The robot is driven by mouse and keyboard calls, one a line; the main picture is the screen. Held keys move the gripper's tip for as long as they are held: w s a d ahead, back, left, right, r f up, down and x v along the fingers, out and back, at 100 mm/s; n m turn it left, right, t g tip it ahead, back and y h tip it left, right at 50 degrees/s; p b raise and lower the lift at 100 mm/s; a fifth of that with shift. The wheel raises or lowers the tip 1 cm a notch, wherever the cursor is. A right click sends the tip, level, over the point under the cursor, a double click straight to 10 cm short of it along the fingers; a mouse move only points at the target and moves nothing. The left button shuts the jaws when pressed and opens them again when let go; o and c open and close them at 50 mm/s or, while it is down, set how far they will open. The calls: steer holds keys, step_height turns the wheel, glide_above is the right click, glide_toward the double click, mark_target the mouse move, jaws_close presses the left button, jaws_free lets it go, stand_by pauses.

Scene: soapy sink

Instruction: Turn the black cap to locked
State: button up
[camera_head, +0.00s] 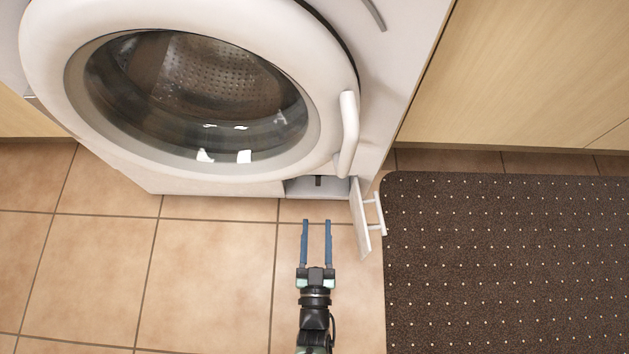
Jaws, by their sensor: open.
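A small black piece, which looks like the black cap (318,181), shows inside an opening at the bottom right of the white washing machine (200,179). Only a little of it is visible, and I cannot tell which way it is turned. The small white flap door (362,220) of the opening stands open toward me, with a white handle (379,213) on its right side. My gripper (316,222) is open and empty, its two blue fingers pointing at the opening. It is in front of the opening, apart from the cap and left of the flap.
The round washer door (335,100) is shut and bulges out above the opening, with a white handle (347,135) on its right. A dark dotted mat (510,260) lies on the right. The tiled floor (200,270) to the left is clear. Wooden cabinets (520,80) stand at the back right.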

mark_target(318, 180)
steer(key=w+b, duration=0.5)
steer(key=w, duration=0.5)
steer(key=shift+d+f, duration=0.1)
steer(key=shift+f, duration=0.05)
steer(key=shift+w+r+b, duration=0.2)
steer(key=shift+w+b, duration=0.1)
steer(key=shift+w, duration=0.4)
jaws_close()
